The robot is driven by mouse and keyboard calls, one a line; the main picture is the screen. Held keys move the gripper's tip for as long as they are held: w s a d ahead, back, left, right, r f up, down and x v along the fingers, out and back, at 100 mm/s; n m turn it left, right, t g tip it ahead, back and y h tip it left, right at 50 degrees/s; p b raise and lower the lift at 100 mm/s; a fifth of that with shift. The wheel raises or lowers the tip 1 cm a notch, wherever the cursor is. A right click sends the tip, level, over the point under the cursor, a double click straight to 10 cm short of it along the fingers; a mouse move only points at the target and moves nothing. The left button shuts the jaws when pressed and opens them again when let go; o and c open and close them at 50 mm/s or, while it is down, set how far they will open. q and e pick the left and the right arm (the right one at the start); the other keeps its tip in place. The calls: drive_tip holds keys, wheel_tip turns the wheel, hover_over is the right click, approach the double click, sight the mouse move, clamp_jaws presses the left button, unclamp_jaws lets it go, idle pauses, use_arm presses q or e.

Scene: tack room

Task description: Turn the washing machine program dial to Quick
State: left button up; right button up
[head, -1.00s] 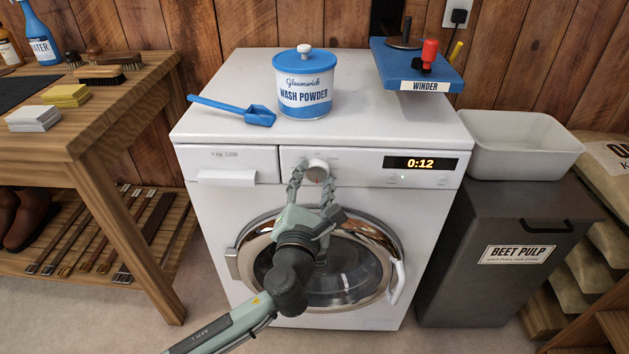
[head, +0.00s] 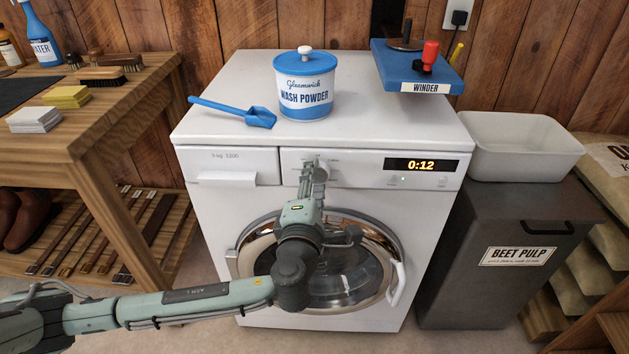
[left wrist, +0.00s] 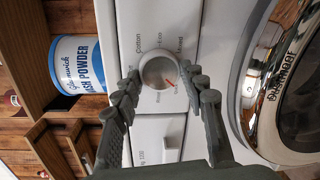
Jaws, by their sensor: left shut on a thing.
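The white washing machine (head: 215,250) faces me, with its display (head: 422,165) reading 0:12. In the left wrist view the dial (left wrist: 157,71) shows plainly, with a red pointer mark toward the picture's lower right. My left gripper (left wrist: 160,78) is shut on the dial, one finger on each side. It also shows in the head view (head: 318,174). My right gripper is not in view.
A wash powder tub (head: 305,85), a blue scoop (head: 235,109) and the blue winder (head: 415,70) are on the machine's top. The detergent drawer (head: 230,165) is left of the dial. A wooden bench (head: 95,145) stands left, a beet pulp bin (head: 515,245) right.

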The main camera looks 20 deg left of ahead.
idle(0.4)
use_arm(q)
drive_tip(key=o, duration=1.2)
drive_tip(key=shift+c, duration=0.2)
drive_tip(key=v, duration=1.2)
drive_tip(key=shift+d, duration=0.1)
